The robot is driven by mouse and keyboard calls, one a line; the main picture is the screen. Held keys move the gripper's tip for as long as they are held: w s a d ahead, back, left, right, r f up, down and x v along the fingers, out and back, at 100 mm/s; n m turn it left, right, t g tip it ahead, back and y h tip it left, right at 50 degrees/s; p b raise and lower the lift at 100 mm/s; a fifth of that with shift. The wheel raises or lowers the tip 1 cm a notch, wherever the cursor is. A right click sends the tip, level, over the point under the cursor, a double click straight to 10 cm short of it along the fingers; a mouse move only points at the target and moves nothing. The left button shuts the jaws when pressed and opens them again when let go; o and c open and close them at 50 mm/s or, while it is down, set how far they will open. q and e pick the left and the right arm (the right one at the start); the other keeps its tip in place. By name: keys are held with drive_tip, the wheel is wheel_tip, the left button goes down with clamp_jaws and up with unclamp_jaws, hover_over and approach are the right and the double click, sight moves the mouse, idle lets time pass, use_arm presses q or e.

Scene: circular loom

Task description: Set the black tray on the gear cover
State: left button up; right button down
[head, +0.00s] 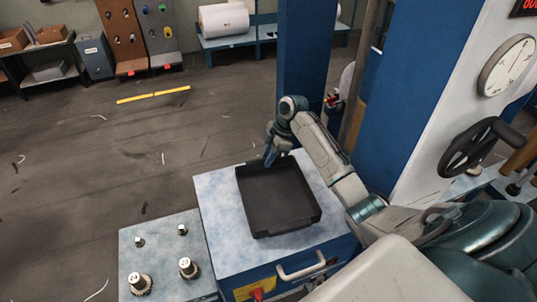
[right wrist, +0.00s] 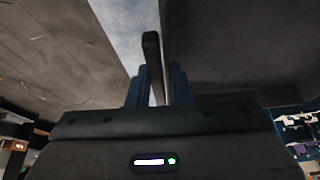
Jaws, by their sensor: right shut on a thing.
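The black tray (head: 278,205) is a shallow open box, empty, over the pale blue top of the gear cover (head: 218,225). It looks level and lies within the top's edges; I cannot tell whether it rests on it or hovers slightly above. My right gripper (head: 272,157) is at the tray's far edge, shut on its wall. In the right wrist view the fingers (right wrist: 154,88) pinch the wall's edge, with the dark tray (right wrist: 235,45) to the right and a strip of pale blue top (right wrist: 128,28) to the left. My left gripper is not in view.
A lower pale blue surface (head: 150,240) left of the cover carries several metal weights or knobs, two numbered (head: 187,267). A blue post (head: 304,60) stands behind. The left floor is open.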

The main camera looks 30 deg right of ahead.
drive_tip(key=shift+f, duration=0.25)
drive_tip(key=c, duration=1.2)
unclamp_jaws()
drive_tip(key=shift+c, duration=0.2)
drive_tip(key=shift+r, duration=0.35)
wheel_tip(320, 180, up, 3)
drive_tip(key=shift+f, duration=0.2)
drive_tip(key=s+a, duration=0.2)
drive_tip(key=s, duration=0.2)
drive_tip(key=s+a+r, duration=0.1)
drive_tip(key=s+a, duration=0.2)
drive_tip(key=s, duration=0.2)
drive_tip(key=s+a, duration=0.3)
drive_tip(key=s, duration=0.1)
drive_tip(key=shift+s+a+r, duration=0.25)
drive_tip(key=shift+s+r, duration=0.1)
drive_tip(key=shift+s, duration=0.05)
